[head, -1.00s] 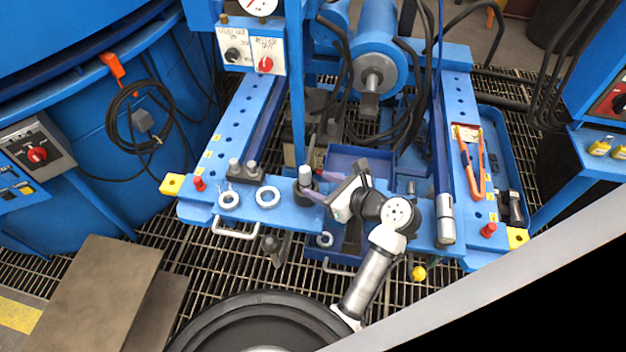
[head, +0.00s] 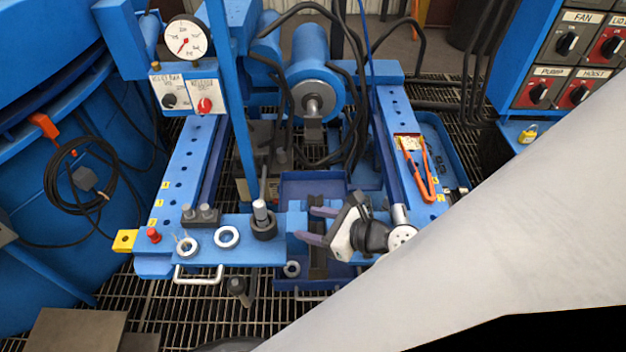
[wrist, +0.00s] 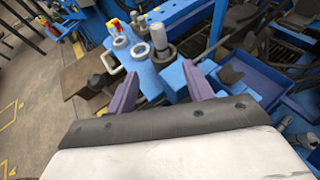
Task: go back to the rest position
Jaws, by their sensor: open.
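My gripper (head: 314,225) is open with nothing between its two purple fingers. It points left above the front of the blue frame (head: 240,252), over the gap by the blue tray. A steel cylinder in a black collar (head: 263,222) stands upright on the frame, to the left of the fingertips and apart from them. In the wrist view my gripper (wrist: 162,88) shows both fingers spread, with the steel cylinder (wrist: 160,42) beyond them. A large pale surface covers the lower right of the head view and hides part of my arm.
Two pale rings (head: 227,237) and a black block with two pins (head: 202,215) sit on the frame's left. Orange-handled pliers (head: 416,170) lie on the right rail. A blue tray (head: 300,185) lies behind the gripper. A gauge (head: 187,38) and cylinder stand at the back.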

